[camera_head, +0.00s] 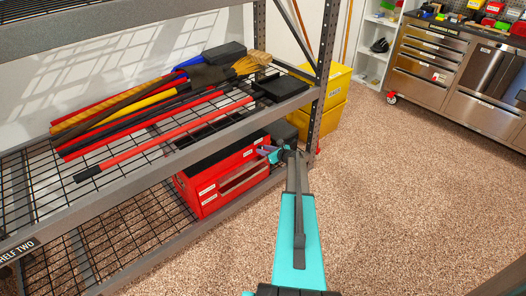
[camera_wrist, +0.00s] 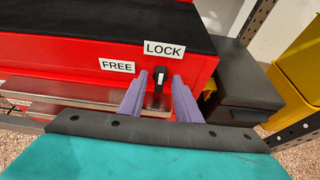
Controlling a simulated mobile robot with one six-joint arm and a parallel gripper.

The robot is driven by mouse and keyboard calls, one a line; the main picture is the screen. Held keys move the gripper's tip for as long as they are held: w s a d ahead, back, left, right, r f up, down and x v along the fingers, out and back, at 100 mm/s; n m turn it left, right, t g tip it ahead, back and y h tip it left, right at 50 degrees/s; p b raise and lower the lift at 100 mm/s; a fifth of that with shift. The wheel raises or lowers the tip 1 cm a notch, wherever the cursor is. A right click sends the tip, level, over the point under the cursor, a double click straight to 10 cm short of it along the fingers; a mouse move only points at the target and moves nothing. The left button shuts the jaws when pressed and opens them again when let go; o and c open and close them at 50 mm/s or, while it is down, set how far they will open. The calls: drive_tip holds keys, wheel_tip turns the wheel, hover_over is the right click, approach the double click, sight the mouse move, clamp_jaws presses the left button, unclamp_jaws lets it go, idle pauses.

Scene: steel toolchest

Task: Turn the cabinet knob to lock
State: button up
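The knob (camera_wrist: 160,76) is a small black knob with a white mark, on the upper front of a red toolchest (camera_wrist: 90,60). A "FREE" label (camera_wrist: 117,65) is to its left and a "LOCK" label (camera_wrist: 164,49) above it. The white mark looks roughly upright, toward LOCK. My gripper (camera_wrist: 160,85) has its purple fingers apart, one on each side of the knob; I cannot tell whether they touch it. In the head view the toolchest (camera_head: 207,190) sits on the lower rack shelf, and my gripper (camera_head: 268,153) is at its front right, partly hidden by my arm.
A dark box (camera_wrist: 245,85) and yellow bins (camera_wrist: 300,70) stand right of the toolchest. The rack post (camera_head: 322,80) is close to my arm. The upper shelf (camera_head: 150,160) holds brooms and long-handled tools above. Open carpet floor (camera_head: 400,200) lies to the right.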

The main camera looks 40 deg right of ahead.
drive_tip(key=shift+s, duration=0.15)
drive_tip(key=d+b+v, duration=0.1)
drive_tip(key=v, duration=1.2)
drive_tip(key=shift+a+r+b, duration=0.3)
drive_tip(key=shift+a+b, duration=0.05)
drive_tip(key=shift+a, duration=0.15)
drive_tip(key=shift+s, duration=0.1)
drive_tip(key=s+a+f+n+g+y, duration=0.1)
drive_tip(key=a+f+n+g+y, duration=0.3)
drive_tip(key=a, duration=1.1)
drive_tip(key=a+f+n+g+y, duration=0.15)
drive_tip(key=a+f+n, duration=0.5)
drive_tip(key=a, duration=0.85)
drive_tip(key=s+a+f+n+g+y, duration=0.1)
drive_tip(key=a+f+n+g, duration=0.35)
drive_tip(key=a, duration=1.05)
drive_tip(key=s+a+f+n+g, duration=0.4)
drive_tip(key=s+a+n, duration=0.7)
drive_tip(key=s+a, duration=0.25)
drive_tip(key=s+a+n+g+h, duration=0.2)
drive_tip(key=s+n, duration=0.3)
drive_tip(key=s, duration=0.3)
drive_tip(key=s+a+n+g+h, duration=0.2)
drive_tip(key=s+n+g+h, duration=0.1)
drive_tip(key=s+n, duration=0.3)
drive_tip(key=s+r, duration=0.1)
drive_tip(key=s, duration=0.1)
drive_tip(key=shift+s+a, duration=0.4)
